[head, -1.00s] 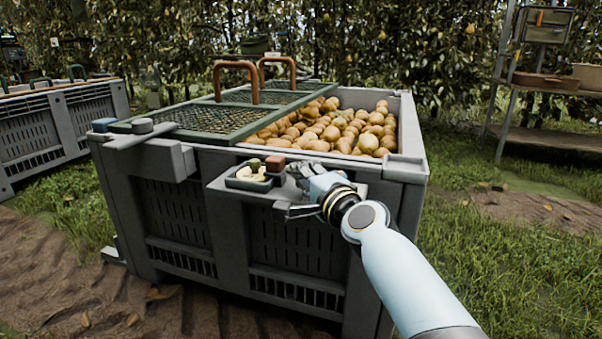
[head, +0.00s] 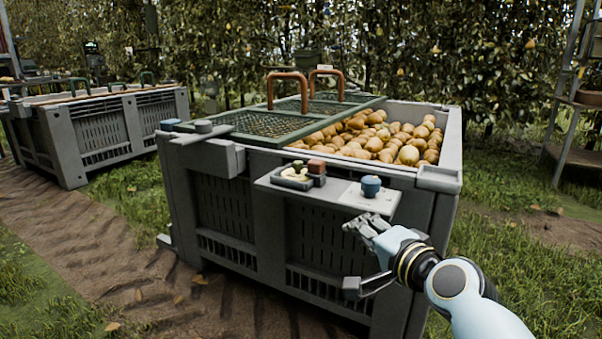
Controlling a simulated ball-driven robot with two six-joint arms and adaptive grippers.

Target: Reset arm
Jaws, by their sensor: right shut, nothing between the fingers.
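My right gripper (head: 362,257) is in front of the grey bin's near wall, low and to the right, below a small shelf (head: 345,196) on that wall. Its fingers are shut and hold nothing. My right arm comes in from the lower right corner. The large grey bin (head: 179,196) is full of pears (head: 408,146). A green mesh lid (head: 262,124) with two orange-brown handles lies over its left part. My left gripper is not in view.
The shelf carries a small tray (head: 293,180), a reddish block (head: 317,167) and a blue knob-like piece (head: 371,186). Another grey bin (head: 63,147) stands at the left. A metal rack (head: 568,110) stands at the right. Grass and a dirt track lie around.

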